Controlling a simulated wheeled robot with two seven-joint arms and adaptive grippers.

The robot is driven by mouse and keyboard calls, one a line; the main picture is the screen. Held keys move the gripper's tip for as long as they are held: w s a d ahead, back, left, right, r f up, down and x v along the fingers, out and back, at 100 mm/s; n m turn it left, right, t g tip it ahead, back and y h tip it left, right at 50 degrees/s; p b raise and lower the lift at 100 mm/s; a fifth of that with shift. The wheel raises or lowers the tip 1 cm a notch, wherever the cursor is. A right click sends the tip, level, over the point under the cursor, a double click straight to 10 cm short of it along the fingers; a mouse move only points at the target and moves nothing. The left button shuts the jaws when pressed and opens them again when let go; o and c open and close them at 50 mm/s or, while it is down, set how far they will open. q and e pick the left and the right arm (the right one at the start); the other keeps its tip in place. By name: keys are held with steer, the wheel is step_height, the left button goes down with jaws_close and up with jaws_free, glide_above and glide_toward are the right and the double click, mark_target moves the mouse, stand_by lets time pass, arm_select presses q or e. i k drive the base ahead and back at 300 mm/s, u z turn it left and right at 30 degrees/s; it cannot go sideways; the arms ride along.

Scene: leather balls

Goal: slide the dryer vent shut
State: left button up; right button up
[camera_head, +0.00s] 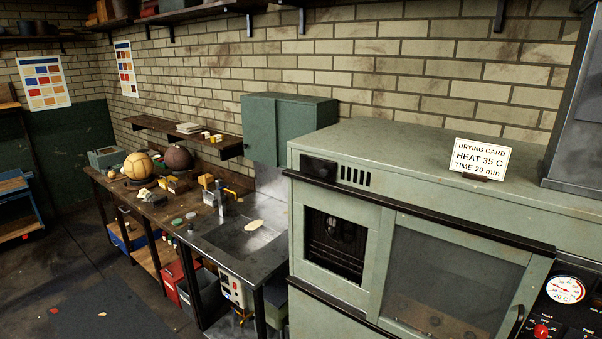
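The dryer (400,205) is a large pale green cabinet at the right. Its vent (355,177) is a row of dark upright slots high on the front, near the left corner. The slots show uncovered. A dark block (319,168), perhaps the vent's slide, sits just left of them. Below is a square window (335,243) with a fan and dark bars behind it. Right of that is a wide glass door (455,270). Neither of my grippers is in view.
A card (482,158) reading "HEAT 35 C, TIME 20 min" stands on the dryer top. A dial (565,289) and a red knob (541,331) are at lower right. A metal sink bench (215,252) and a wooden bench (155,205) with balls stand left. The floor (60,270) at left is mostly clear.

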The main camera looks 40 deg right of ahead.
mark_target(322, 167)
steer(key=z, duration=0.35)
steer(key=i, duration=0.7)
steer(key=z, duration=0.55)
